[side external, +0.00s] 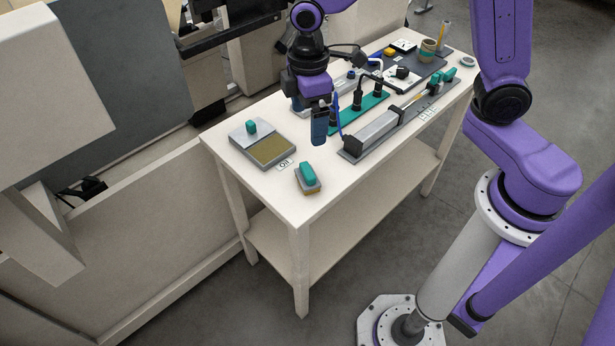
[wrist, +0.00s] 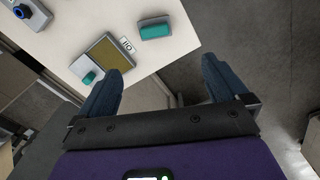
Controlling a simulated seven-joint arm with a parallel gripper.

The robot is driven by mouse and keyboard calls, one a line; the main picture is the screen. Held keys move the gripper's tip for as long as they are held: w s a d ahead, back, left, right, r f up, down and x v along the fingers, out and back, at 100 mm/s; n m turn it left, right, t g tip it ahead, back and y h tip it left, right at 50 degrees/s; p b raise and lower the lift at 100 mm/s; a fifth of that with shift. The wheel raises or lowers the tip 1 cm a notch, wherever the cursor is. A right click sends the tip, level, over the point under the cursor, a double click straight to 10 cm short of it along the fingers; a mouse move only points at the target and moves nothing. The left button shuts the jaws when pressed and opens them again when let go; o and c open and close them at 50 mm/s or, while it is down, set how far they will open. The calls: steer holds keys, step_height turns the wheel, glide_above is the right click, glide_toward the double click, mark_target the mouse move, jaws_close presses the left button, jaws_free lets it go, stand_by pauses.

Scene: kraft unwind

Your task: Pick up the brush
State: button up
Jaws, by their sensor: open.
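The brush (side external: 309,175) is a small block with a teal grip, a grey body and a tan underside. It rests on the white table near its front corner. It also shows at the top of the wrist view (wrist: 155,30), near the table edge. My gripper (side external: 319,130) hangs above the table, behind the brush and apart from it. In the wrist view my gripper (wrist: 162,68) has its two dark blue fingers wide apart with nothing between them.
A grey tray (side external: 240,136) with a teal knob and an oil label lies left of the brush. A long grey fixture (side external: 372,132) and a teal rack (side external: 366,107) with black-handled tools stand to the right. The table's front edge (side external: 312,215) is close to the brush.

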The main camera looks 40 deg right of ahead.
mark_target(305, 171)
steer(key=f, duration=0.4)
steer(key=w+f, duration=0.1)
steer(key=f, duration=0.8)
steer(key=shift+w, duration=0.15)
steer(key=shift+d+f, duration=0.1)
steer(key=shift+f, duration=2.4)
steer(key=c, duration=1.1)
steer(key=shift+c, duration=0.2)
steer(key=shift+r, duration=0.15)
